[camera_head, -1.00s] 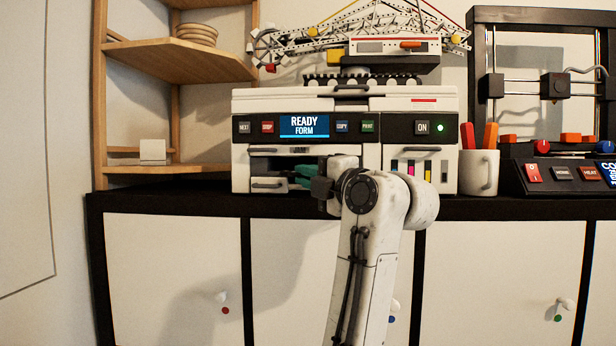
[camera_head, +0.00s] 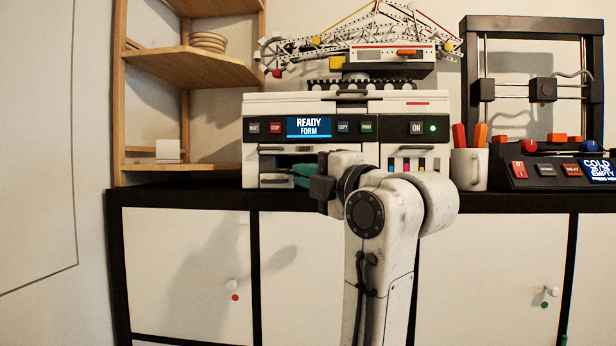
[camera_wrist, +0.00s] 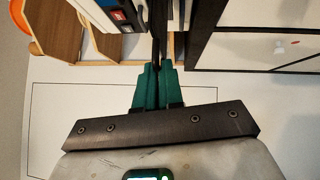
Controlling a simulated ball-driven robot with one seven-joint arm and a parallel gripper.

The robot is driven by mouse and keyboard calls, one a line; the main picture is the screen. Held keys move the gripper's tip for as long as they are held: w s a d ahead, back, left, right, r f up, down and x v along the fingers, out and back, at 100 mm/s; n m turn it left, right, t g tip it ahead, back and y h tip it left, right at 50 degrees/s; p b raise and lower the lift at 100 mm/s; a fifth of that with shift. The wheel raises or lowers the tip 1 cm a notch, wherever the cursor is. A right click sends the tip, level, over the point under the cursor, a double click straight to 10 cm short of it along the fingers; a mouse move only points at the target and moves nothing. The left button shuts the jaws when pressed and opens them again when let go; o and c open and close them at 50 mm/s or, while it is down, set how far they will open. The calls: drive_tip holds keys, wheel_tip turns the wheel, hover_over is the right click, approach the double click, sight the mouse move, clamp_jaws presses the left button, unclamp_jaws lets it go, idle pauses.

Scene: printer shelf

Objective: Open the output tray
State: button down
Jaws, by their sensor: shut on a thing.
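The white printer (camera_head: 395,105) stands on the cabinet, with an open slot at its lower left. A small tray front with a dark handle (camera_head: 273,181) sits low in that slot; I take it as the output tray. My gripper (camera_head: 292,171) has teal fingers pointing left at the slot, next to this handle. In the wrist view my gripper (camera_wrist: 158,72) has its fingertips closed together at a thin dark part, which looks like the handle. The exact contact is hidden. My arm covers the lower middle of the printer.
The cabinet top (camera_head: 180,196) is clear left of the printer. A wooden shelf (camera_head: 195,68) stands further left. A mug with pens (camera_head: 469,168) and a 3D printer (camera_head: 535,100) stand at the right. A crane model (camera_head: 375,45) is on top of the printer.

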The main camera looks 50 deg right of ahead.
drive_tip(key=shift+f, duration=0.1)
drive_tip(key=c, duration=1.3)
unclamp_jaws()
drive_tip(key=s+b, duration=0.1)
drive_tip(key=s, duration=0.2)
drive_tip(key=s+f, duration=0.1)
drive_tip(key=s, duration=0.3)
drive_tip(key=s+a+b, duration=0.1)
drive_tip(key=s, duration=0.2)
drive_tip(key=shift+s+a+f+b, duration=0.1)
drive_tip(key=shift+s+f+b, duration=0.05)
drive_tip(key=shift+s+b, duration=0.2)
